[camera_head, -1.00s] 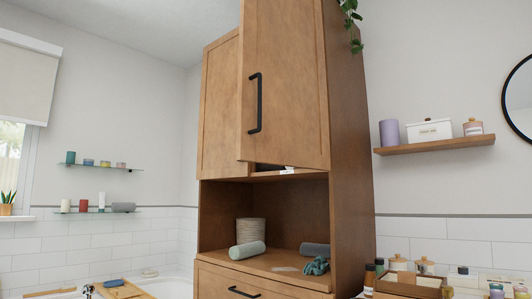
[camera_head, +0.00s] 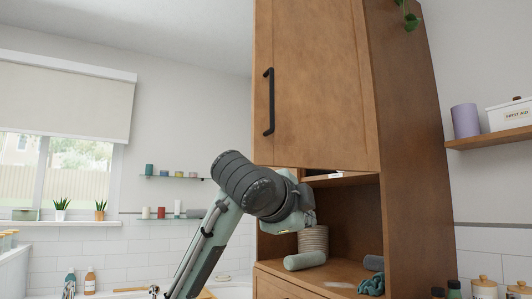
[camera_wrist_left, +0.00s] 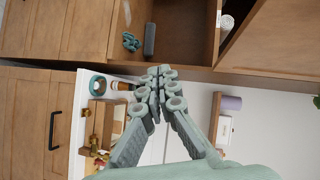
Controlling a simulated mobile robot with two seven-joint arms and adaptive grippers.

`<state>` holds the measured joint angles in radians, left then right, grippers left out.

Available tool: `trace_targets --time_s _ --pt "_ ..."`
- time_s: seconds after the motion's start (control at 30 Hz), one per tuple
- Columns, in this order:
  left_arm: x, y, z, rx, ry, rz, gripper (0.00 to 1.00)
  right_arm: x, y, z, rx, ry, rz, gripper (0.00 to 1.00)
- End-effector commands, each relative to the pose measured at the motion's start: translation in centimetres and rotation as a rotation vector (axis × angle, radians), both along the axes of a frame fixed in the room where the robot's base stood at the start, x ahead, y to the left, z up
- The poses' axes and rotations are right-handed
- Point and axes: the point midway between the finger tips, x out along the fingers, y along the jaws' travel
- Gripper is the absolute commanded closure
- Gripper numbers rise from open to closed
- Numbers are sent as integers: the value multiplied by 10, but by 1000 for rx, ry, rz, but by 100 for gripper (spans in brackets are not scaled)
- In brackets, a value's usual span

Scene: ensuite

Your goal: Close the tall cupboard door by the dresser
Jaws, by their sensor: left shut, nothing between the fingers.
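The tall wooden cupboard (camera_head: 410,130) stands at the right of the head view. Its upper door (camera_head: 325,75), with a black bar handle (camera_head: 269,101), stands ajar; a gap to the inside shows below its lower edge. My left gripper (camera_head: 304,212) is below the door's lower edge, in front of the open niche; its fingertips are hidden in the head view. In the left wrist view the gripper (camera_wrist_left: 158,88) is shut and empty, with the cupboard beyond it. Whether it touches the door I cannot tell. My right gripper is not in view.
The niche holds a ribbed pot (camera_head: 313,240), a rolled towel (camera_head: 305,261) and a teal cloth (camera_head: 371,284). A wall shelf (camera_head: 495,137) with a lilac candle (camera_head: 465,118) is at the right. Jars (camera_head: 485,288) stand below it. A window (camera_head: 60,170) is at the left.

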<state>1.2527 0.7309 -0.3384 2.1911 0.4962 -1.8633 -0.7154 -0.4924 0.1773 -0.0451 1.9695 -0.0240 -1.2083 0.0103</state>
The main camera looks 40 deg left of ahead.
Motion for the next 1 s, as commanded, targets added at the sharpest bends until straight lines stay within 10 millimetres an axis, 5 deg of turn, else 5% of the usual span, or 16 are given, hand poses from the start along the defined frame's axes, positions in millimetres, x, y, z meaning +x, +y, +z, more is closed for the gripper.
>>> trace_targets --time_s 0.03,0.13,0.3,0.4,0.57,1.0 --pt "-22 7 37 54 -50 14 100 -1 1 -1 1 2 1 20" --pt "-59 17 83 144 -104 38 100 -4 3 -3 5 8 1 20" --pt "-102 28 124 233 -154 74 100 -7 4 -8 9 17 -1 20" --pt "-111 31 132 253 -162 82 100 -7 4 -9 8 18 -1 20" --pt "-98 36 133 254 -160 84 100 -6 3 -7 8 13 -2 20" --pt "-13 64 133 253 -161 86 100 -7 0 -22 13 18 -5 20"
